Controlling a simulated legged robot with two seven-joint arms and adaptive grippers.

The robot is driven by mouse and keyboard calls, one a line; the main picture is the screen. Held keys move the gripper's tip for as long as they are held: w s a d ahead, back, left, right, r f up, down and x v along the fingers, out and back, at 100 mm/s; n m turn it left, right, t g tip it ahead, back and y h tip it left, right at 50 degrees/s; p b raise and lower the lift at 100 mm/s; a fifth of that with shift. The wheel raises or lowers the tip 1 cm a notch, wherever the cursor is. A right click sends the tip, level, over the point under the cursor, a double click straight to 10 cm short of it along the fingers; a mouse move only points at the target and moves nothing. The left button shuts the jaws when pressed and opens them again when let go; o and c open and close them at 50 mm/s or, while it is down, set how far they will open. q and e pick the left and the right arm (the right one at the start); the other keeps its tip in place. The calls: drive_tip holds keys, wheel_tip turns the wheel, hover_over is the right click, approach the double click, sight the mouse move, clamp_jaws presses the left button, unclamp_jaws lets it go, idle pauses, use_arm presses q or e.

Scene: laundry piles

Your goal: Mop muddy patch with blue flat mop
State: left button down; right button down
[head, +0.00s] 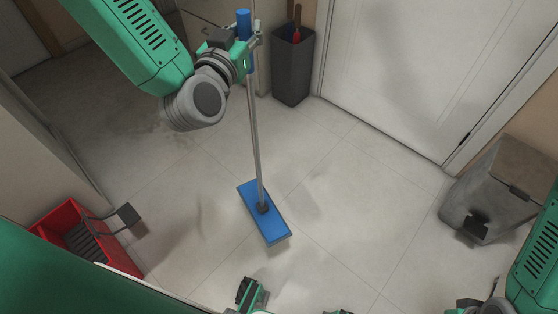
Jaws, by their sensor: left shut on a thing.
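The blue flat mop has a rectangular blue head (272,228) that appears flat on the tiled floor in the middle of the head view. Its grey pole (254,135) rises almost upright to a blue grip at the top. My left gripper (250,42) is shut on the mop's handle near the top. A faint brownish smudge (148,122), which may be the muddy patch, lies on the floor to the left, partly behind my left arm. The mop head is apart from it. My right gripper (252,294) shows only partly at the bottom edge; its jaws are unclear.
A red crate (68,222) stands at the left. A dark bin (292,72) with a red-handled tool stands by the white door (410,65). A grey pedal bin (500,190) stands at the right. The floor around the mop head is clear.

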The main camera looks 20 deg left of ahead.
use_arm(q)
drive_tip(key=shift+r, duration=0.15)
idle(0.3)
wheel_tip(320, 180, up, 14)
drive_tip(key=p, duration=1.2)
drive_tip(key=shift+r, duration=0.25)
drive_tip(key=shift+f, duration=0.1)
